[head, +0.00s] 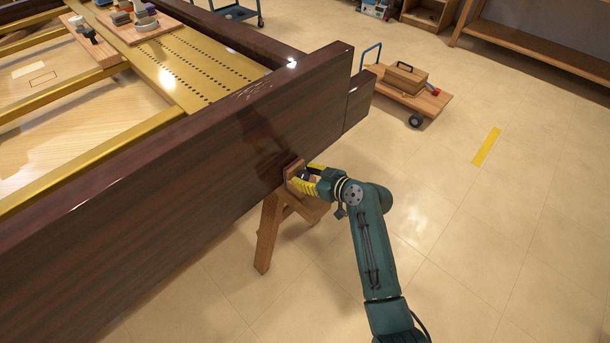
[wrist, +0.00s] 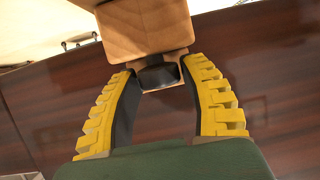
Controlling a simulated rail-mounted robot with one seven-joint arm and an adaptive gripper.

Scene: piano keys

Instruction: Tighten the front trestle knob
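The front trestle (head: 271,229) is a wooden stand beside the dark, glossy piano side. Its small black knob (wrist: 158,75) shows in the wrist view below a wooden block (wrist: 145,27), with a thin wood edge around it. In the head view the knob is mostly hidden by the fingers. My gripper (head: 312,178) reaches in from the right at the trestle's top. In the wrist view its two yellow ridged fingers (wrist: 159,72) stand on either side of the knob, tips close to its sides. I cannot tell whether they press on it.
The dark piano side (head: 190,165) runs close behind the knob. A low wooden cart (head: 408,95) with a toolbox stands at the upper right. A yellow floor strip (head: 486,147) lies further right. The tiled floor right of my arm is clear.

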